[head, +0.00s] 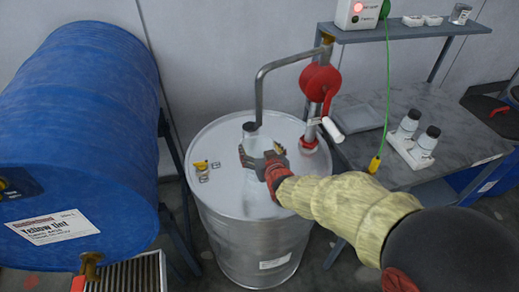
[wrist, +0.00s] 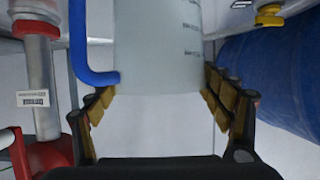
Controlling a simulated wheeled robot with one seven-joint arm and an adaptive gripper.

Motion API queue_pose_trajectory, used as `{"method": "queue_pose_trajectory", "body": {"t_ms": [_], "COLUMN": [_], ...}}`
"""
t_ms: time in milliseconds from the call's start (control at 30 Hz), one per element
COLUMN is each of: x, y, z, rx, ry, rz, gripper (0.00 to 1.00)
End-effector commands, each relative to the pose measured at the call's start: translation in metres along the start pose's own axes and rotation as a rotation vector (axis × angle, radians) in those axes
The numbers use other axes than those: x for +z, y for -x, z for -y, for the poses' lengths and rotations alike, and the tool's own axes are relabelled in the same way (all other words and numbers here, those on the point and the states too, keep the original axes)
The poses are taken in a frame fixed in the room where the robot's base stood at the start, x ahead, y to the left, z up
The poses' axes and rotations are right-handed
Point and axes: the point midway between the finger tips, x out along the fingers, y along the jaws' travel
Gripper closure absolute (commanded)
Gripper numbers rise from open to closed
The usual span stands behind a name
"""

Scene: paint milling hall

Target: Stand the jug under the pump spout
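The jug is pale and translucent with dark marks. In the wrist view the jug (wrist: 158,50) fills the middle, its blue handle (wrist: 78,45) on the left. My gripper (wrist: 160,82) has one padded finger on each side of the jug, tips against its walls. In the head view the jug (head: 259,143) looks upright over the drum top, and my gripper (head: 262,160) is at its near side, hiding its lower part. The pump spout (head: 254,125) ends right above the jug. I cannot tell whether the jug's base touches the drum.
The steel drum (head: 235,205) carries the red hand pump (head: 320,80), whose crank is right of the jug. A blue drum (head: 80,130) lies on a stand at left. A grey bench (head: 450,140) with two white-based containers is at right; a green cable hangs beside it.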

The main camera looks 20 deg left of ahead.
Motion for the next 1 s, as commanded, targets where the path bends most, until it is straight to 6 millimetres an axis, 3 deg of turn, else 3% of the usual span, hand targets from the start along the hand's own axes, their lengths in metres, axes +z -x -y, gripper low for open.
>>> {"method": "queue_pose_trajectory", "body": {"t_ms": [300, 733, 1000], "x": [0.0, -0.004, -0.006], "y": [0.0, 0.002, 0.044], "z": [0.0, 0.0, 0.0], "rx": [0.0, 0.0, 0.0], "ry": [0.0, 0.0, 0.0], "rz": [0.001, 0.001, -0.001], "gripper": [0.02, 0.02, 0.02]}}
